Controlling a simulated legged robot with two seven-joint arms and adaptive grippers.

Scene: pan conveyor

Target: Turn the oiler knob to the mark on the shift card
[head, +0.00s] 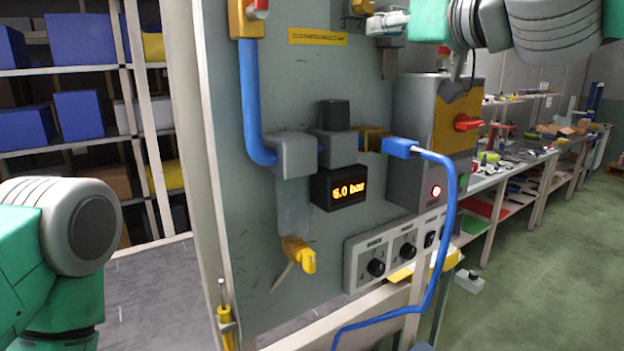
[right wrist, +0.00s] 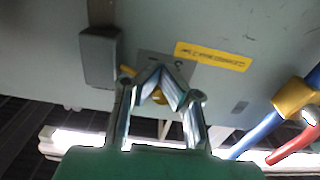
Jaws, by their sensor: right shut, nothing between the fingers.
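The oiler knob looks to be the yellow piece (head: 362,7) at the top edge of the head view, on a plate with numerals. In the right wrist view a yellow knob (right wrist: 160,98) shows behind my fingers on a grey plate, mostly hidden. My right gripper (head: 376,25) is shut and empty in front of this plate; its fingertips (right wrist: 160,72) meet over the plate in the wrist view. I cannot tell whether they touch the knob. The knob's pointing is unclear. I cannot make out the shift card. My left gripper is out of view.
A yellow label (head: 318,37) sits left of the plate, and a grey block (right wrist: 100,58) lies close beside my fingers. Below are a pressure display (head: 347,192) reading 6.0 bar, a yellow valve handle (head: 300,255), blue hoses (head: 446,230) and a control strip (head: 362,283).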

